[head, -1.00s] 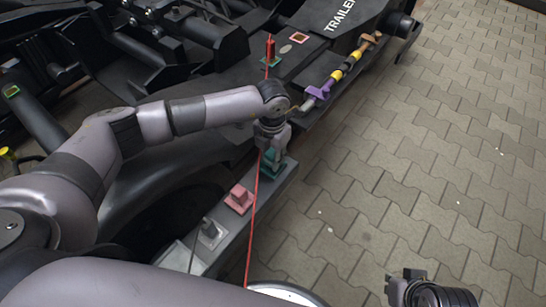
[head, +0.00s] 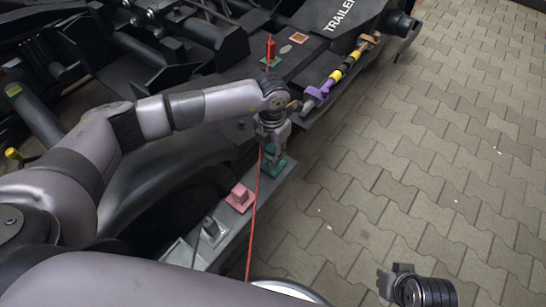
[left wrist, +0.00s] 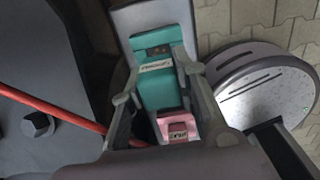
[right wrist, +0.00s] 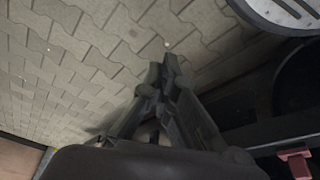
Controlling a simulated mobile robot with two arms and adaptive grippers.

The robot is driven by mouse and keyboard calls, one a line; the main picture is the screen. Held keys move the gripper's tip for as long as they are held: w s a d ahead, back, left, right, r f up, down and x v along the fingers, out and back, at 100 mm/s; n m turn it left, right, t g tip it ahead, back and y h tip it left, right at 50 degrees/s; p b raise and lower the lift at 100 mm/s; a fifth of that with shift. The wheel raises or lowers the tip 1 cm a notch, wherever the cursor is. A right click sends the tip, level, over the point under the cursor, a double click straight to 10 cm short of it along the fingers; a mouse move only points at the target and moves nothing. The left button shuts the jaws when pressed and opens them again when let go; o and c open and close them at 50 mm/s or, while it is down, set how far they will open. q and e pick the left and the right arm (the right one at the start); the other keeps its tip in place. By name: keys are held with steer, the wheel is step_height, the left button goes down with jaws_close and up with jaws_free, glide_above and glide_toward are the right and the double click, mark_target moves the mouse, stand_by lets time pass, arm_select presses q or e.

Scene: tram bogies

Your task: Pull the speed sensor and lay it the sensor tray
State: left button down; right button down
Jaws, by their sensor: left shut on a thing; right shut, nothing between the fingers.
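My left gripper (head: 271,146) is shut on a teal block with a small white label, which is between its fingers in the left wrist view (left wrist: 158,88). The label is too small to read. In the head view the block's teal lower part (head: 276,169) shows just under the fingers, at the grey rail beside the bogie; I cannot tell whether it still touches the rail. My right gripper (head: 388,284) is shut and empty over the paving, its fingertips together in the right wrist view (right wrist: 167,72). I cannot make out which part is the sensor tray.
A pink block (head: 240,197) and a grey block (head: 212,231) sit on the rail. A red line (head: 255,205) runs past the left gripper. A red part on a green base (head: 270,58) and a purple-and-yellow rod (head: 335,77) are farther back. The paving (head: 450,150) at right is clear.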

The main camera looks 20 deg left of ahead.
mark_target(272, 147)
arm_select(q)
steer(key=shift+r, duration=0.3)
steer(key=shift+r+p, duration=0.45)
steer(key=shift+p, duration=0.05)
steer(key=shift+r+p, duration=0.4)
steer(key=shift+r, duration=0.4)
arm_select(e)
step_height(272, 147, down, 8)
steer(key=shift+w+f+g, duration=0.15)
steer(key=shift+w+g, duration=0.1)
steer(key=shift+g, duration=0.05)
steer(key=shift+a, duration=0.1)
